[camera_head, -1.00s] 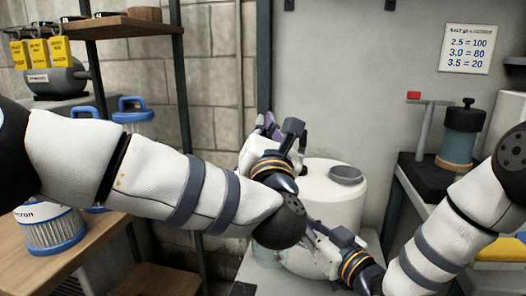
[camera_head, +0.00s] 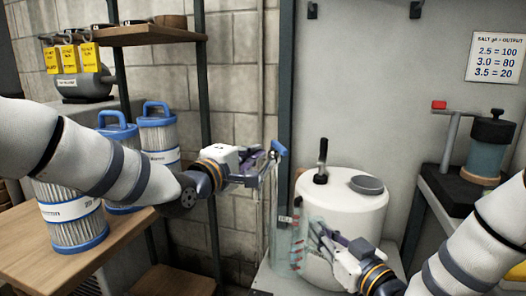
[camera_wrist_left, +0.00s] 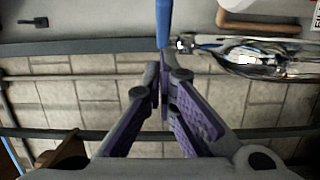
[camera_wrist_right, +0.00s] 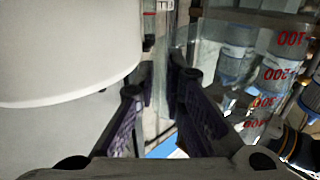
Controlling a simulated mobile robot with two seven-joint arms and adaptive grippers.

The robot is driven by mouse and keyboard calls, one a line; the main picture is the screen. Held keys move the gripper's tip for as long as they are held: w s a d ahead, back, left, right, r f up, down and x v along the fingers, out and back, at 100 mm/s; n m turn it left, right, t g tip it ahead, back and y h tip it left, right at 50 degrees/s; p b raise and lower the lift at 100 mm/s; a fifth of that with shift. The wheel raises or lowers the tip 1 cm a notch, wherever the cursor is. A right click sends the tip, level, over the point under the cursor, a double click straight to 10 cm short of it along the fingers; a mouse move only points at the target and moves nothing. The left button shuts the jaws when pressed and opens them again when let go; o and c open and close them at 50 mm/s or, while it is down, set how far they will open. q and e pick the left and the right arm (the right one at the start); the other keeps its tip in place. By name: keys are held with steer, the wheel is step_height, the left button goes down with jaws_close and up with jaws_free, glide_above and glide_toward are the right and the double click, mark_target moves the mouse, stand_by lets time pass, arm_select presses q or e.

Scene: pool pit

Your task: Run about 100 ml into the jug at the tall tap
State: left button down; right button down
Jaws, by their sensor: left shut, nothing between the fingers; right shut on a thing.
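The clear jug (camera_head: 290,240), with red marks, is in front of a white tank; it also shows in the right wrist view (camera_wrist_right: 285,65), its red numbers reversed. My right gripper (camera_head: 314,230) is shut on the jug at its side. A blue lever (camera_head: 278,148), apparently the tall tap's handle, stands above and left of the jug. It also shows in the left wrist view (camera_wrist_left: 163,22). My left gripper (camera_head: 268,165) is shut and empty right by the lever; touching is unclear. The tap's spout and the water level are unclear.
The white tank (camera_head: 340,215) carries a black upright part (camera_head: 321,165) and a grey dish (camera_head: 366,184). Blue-and-white filter cartridges (camera_head: 72,215) stand on the wooden table at left. A dark ledge (camera_head: 460,190) with a pump-like device is at right.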

mark_target(282, 151)
arm_select(q)
steer(key=shift+w+d+r, duration=0.1)
steer(key=shift+w+d, duration=0.05)
steer(key=shift+d, duration=0.5)
steer(key=shift+w+d, duration=0.1)
steer(key=shift+d, duration=0.5)
steer(key=shift+s+d, duration=0.2)
steer(key=shift+d, duration=0.4)
steer(key=shift+s+d, duration=0.1)
steer(key=shift+d, duration=1.45)
